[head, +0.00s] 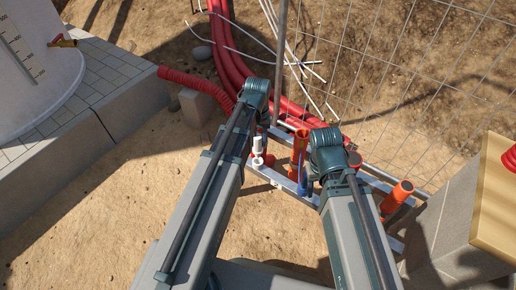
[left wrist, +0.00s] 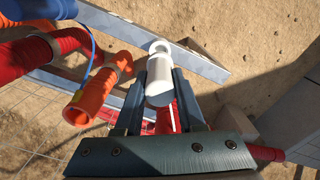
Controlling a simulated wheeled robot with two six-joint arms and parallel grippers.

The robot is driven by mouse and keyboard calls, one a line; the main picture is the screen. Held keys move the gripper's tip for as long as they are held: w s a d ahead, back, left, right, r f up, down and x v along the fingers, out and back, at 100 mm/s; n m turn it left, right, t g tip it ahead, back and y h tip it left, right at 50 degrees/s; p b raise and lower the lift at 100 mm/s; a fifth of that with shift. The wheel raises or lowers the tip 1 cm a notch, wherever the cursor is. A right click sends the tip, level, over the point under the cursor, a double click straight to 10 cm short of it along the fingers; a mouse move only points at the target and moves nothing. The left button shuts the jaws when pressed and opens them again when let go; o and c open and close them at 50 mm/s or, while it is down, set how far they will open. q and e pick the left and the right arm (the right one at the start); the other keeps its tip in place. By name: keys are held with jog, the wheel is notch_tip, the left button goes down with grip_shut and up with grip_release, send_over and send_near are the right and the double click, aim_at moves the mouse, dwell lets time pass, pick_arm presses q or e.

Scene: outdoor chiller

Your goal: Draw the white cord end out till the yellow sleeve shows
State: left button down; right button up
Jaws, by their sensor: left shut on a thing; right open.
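The white cord end (left wrist: 158,82) is a short white cylinder with a ring-shaped eye at its top. My left gripper (left wrist: 160,90) is shut on it, with a dark finger on either side. A thin white line (left wrist: 172,115) shows below it between the fingers. In the head view a white upright piece (head: 258,146) stands beside my left arm and looks like the cord end; my left gripper's fingers are hidden there. No yellow sleeve shows in either view. My right arm reaches over the pipes in the head view, and its gripper is hidden behind its own links.
An orange pipe (left wrist: 90,98) with a blue cord (left wrist: 92,48) stands close beside the held end. A metal rail (left wrist: 180,50) runs behind it. Another orange pipe (head: 397,196), red conduits (head: 232,65) and a wire mesh fence (head: 415,70) are nearby.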

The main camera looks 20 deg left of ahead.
dwell(0.3)
pick_arm(q)
jog(key=s+d+r+p, duration=0.2)
jog(key=s, duration=0.5)
jog(key=shift+s+r+p, duration=0.15)
jog(key=shift+r+p, duration=0.15)
jog(key=shift+d, duration=0.1)
jog(key=shift+s, duration=0.1)
dwell(0.7)
jog(key=shift+s+d+r+p, duration=0.2)
jog(key=shift+s+r+p, duration=0.15)
jog(key=shift+s, duration=0.25)
jog(key=shift+s+d+r+p, duration=0.2)
jog(key=shift+s+r+p, duration=0.15)
jog(key=shift+s, duration=0.25)
jog(key=shift+s+d+r+p, duration=0.2)
jog(key=shift+s+r+p, duration=0.15)
jog(key=shift+s, duration=0.3)
jog(key=shift+s+d+r+p, duration=0.15)
jog(key=shift+s+r+p, duration=0.2)
jog(key=shift+s, duration=0.25)
